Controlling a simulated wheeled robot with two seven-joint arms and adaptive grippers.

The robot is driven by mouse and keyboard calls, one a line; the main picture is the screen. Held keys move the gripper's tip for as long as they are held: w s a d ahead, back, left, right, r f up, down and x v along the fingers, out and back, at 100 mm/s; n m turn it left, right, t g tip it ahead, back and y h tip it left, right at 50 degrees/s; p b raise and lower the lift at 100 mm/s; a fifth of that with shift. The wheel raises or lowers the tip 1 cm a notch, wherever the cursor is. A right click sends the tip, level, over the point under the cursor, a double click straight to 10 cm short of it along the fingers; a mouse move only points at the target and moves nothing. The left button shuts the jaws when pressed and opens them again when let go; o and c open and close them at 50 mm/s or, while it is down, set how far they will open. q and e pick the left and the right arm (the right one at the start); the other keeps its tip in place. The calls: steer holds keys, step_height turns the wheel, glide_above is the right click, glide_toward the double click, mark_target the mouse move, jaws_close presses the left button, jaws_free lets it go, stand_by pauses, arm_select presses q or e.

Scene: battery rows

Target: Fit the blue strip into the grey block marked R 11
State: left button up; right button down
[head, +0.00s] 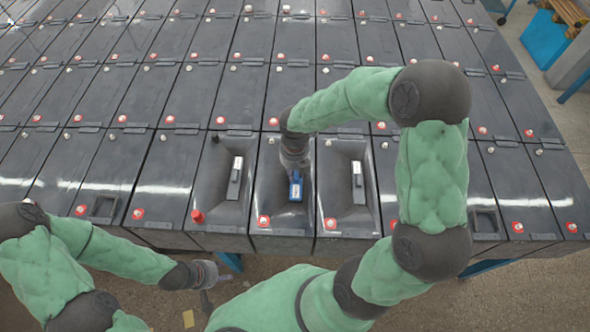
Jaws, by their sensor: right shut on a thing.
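The blue strip (296,190) shows below the fingers of my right gripper (295,172), over the recess of a dark grey block (283,243) in the front row. My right gripper is shut on the strip's far end. Whether the strip is seated in the block or held just above it cannot be told. No marking R 11 can be read on any block. My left gripper (207,290) hangs low in front of the front row, away from the blocks; its finger opening is too small to tell.
The recessed blocks on either side hold grey strips, left (235,178) and right (357,182). Rows of dark batteries (168,180) with red and white caps fill the rack. Floor is free in front; a blue box (548,40) stands far right.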

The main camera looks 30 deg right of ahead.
steer(key=shift+p, duration=0.3)
stand_by(0.6)
steer(key=shift+f, duration=0.4)
stand_by(0.6)
steer(key=shift+f, duration=0.5)
stand_by(1.3)
steer(key=c, duration=0.5)
jaws_free()
steer(key=shift+r, duration=0.15)
steer(key=shift+r+p, duration=3.4)
steer(key=shift+p, duration=0.15)
